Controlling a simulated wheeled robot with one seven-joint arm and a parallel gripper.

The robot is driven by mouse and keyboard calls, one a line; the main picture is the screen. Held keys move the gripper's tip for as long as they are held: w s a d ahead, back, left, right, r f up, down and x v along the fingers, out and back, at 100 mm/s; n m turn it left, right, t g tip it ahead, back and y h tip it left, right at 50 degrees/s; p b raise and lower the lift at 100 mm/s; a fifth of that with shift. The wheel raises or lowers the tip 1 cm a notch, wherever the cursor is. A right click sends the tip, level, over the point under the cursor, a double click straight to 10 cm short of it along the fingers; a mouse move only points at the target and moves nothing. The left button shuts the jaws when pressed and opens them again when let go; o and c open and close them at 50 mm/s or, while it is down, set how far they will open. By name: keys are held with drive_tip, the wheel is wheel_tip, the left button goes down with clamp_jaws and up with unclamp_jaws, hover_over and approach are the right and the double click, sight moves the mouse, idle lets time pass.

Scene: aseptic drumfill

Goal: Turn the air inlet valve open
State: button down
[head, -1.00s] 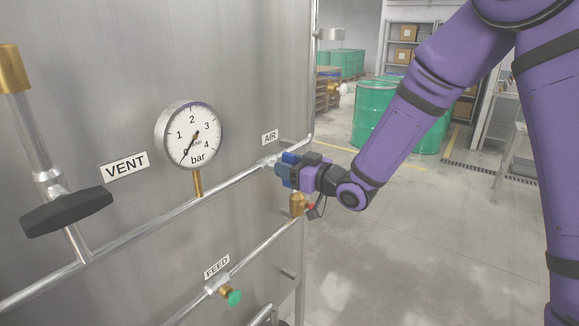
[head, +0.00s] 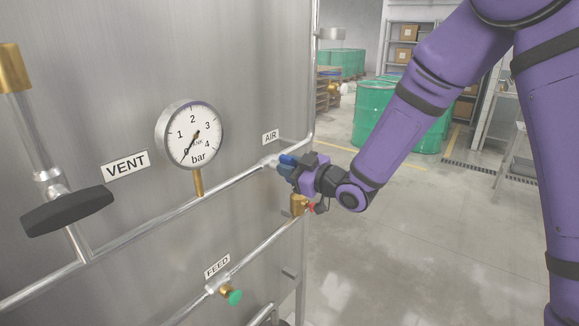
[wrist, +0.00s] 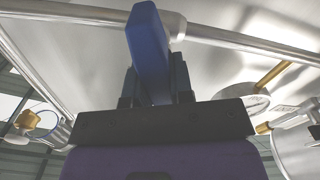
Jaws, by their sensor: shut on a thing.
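The air inlet valve's blue handle (head: 287,160) is on the pipe below the AIR label (head: 270,137) in the head view. My gripper (head: 291,170) is at this handle, shut on it, and hides part of the valve body. In the wrist view the blue handle (wrist: 149,45) stands up from between the dark fingers of my gripper (wrist: 156,88) and crosses in front of the steel pipe. The handle's exact angle to the pipe is hard to tell in the head view.
A brass fitting (head: 298,204) with a red part sits just below my gripper. The pressure gauge (head: 190,135), the black VENT handle (head: 67,211) and the green FEED knob (head: 235,297) are to the left. Open floor lies to the right, with green drums (head: 374,112) behind.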

drive_tip(key=n, duration=0.3)
drive_tip(key=shift+s+a+f+n, duration=0.1)
drive_tip(key=shift+s+a+n, duration=0.1)
drive_tip(key=shift+n, duration=0.2)
drive_tip(key=n, duration=0.3)
drive_tip(key=shift+s+f, duration=0.1)
drive_tip(key=shift+f, duration=0.1)
drive_tip(key=n, duration=0.6)
drive_tip(key=shift+s+f+n, duration=0.1)
drive_tip(key=shift+f+n, duration=0.3)
drive_tip(key=c, duration=1)
unclamp_jaws()
drive_tip(key=v, duration=1)
drive_tip(key=shift+s+d, duration=0.25)
